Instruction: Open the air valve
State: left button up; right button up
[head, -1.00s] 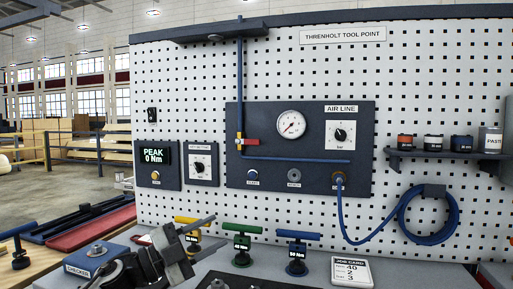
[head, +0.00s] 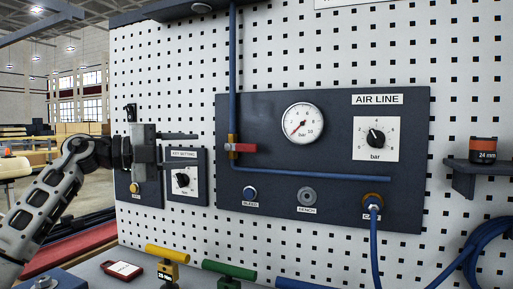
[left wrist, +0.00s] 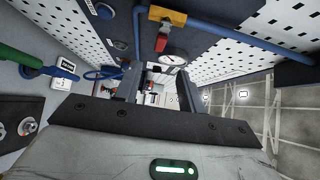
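The air valve (head: 232,147) has a brass-coloured body on the vertical blue pipe of the dark air line panel. Its red handle (head: 244,148) points right, across the pipe. My left gripper (head: 190,150) is open and empty, left of the valve at about its height, fingers pointing right towards it. The fingers cover part of the panel left of the valve. In the left wrist view the valve (left wrist: 167,16) and red handle (left wrist: 161,42) show above the open fingers, apart from them. My right gripper is out of view.
The pressure gauge (head: 302,123) right of the valve has its needle at the low end. A key settings dial (head: 183,180) lies below my left fingers. Yellow (head: 167,254) and green (head: 229,270) T-handled tools stand on the bench below. Space before the valve is clear.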

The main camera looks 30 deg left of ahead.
aim_at(244, 148)
pick_arm(q)
jog(key=p+x, duration=0.3)
jog(key=x, duration=1.1)
jog(key=shift+w+d, duration=0.1)
jog(key=shift+d, duration=0.2)
grip_shut()
